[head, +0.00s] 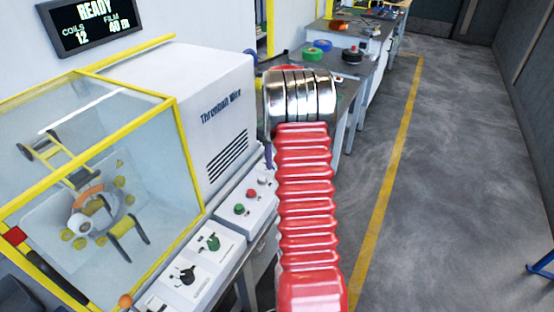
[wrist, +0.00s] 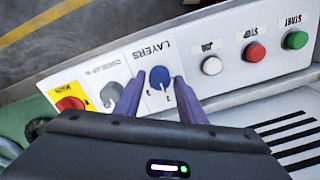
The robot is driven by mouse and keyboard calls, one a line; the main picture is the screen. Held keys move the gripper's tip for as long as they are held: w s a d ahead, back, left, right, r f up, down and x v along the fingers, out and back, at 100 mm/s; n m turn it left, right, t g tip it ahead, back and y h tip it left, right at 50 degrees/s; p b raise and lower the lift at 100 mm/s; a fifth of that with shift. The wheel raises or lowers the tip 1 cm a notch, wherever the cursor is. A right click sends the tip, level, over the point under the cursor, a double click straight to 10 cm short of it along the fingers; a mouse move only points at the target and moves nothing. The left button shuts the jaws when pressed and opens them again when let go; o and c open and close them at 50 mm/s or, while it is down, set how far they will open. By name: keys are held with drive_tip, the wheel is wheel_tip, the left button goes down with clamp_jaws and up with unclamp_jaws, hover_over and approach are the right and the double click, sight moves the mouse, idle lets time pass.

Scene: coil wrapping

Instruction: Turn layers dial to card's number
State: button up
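The layers dial (wrist: 160,77) is a blue knob on the white panel under the word LAYERS, upside down in the wrist view. My gripper (wrist: 157,83) has its two purple fingers apart, one on each side of the blue knob. I cannot tell whether they touch it. The small scale marks around the knob are too small to read, so its setting is unclear. In the head view my arm hides the dial. I see no card with a number in either view.
A grey overlap dial (wrist: 112,95) and a red-on-yellow switch (wrist: 70,103) sit left of it. White (wrist: 211,65), red (wrist: 255,52) and green (wrist: 295,40) buttons sit right. A yellow-framed clear guard (head: 100,130) and a READY display (head: 92,22) are at left.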

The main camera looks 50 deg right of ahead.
drive_tip(key=shift+o, duration=0.9)
wheel_tip(320, 180, up, 14)
drive_tip(key=shift+d+f, duration=0.15)
drive_tip(key=shift+f, duration=0.05)
idle(0.5)
